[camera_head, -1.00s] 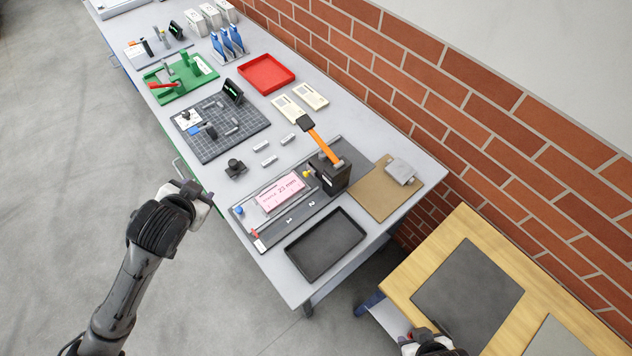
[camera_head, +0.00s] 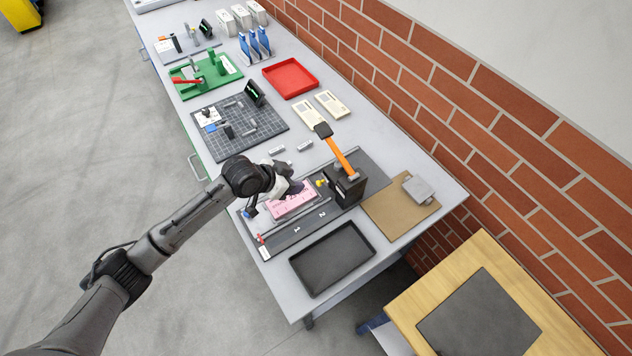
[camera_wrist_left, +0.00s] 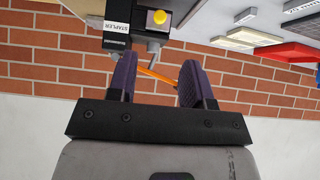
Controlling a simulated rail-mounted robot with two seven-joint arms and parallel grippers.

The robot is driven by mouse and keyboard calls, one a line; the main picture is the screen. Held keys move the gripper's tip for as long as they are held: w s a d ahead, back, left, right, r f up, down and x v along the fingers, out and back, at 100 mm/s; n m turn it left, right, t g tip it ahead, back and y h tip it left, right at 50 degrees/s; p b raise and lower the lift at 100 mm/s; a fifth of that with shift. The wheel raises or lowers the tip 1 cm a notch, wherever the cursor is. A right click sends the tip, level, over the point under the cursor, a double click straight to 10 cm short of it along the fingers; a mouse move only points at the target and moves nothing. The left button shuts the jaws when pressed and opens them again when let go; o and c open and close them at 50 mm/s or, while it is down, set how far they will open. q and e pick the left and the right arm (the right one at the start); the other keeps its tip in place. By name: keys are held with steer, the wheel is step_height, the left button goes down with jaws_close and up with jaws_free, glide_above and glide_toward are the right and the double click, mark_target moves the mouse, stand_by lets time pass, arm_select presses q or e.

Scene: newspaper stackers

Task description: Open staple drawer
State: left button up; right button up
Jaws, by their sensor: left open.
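The black stapler block (camera_head: 347,188) with its orange lever (camera_head: 342,155) stands at the right end of a dark grey fixture (camera_head: 292,237). A small yellow knob (camera_head: 320,183) is on its left side. The wrist view shows the yellow knob (camera_wrist_left: 157,17) and a white "STAPLER" label (camera_wrist_left: 116,27). My left gripper (camera_head: 290,188) is over the pink card (camera_head: 297,203), left of the knob and apart from it. In the wrist view its purple fingers (camera_wrist_left: 158,65) are open and empty. The drawer's opening cannot be made out. My right gripper is not in view.
A black tray (camera_head: 332,258) lies at the front, and a tan board (camera_head: 400,207) with a grey piece is to the right. Small grey blocks (camera_head: 305,146) lie behind the fixture. A brick wall (camera_head: 480,110) runs along the table's back.

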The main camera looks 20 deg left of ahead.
arm_select(q)
steer(key=x, duration=1)
steer(key=shift+w+d+f+b, duration=0.1)
steer(key=shift+d+b, duration=0.05)
steer(key=shift+b, duration=0.2)
steer(key=shift+c, duration=0.4)
jaws_close()
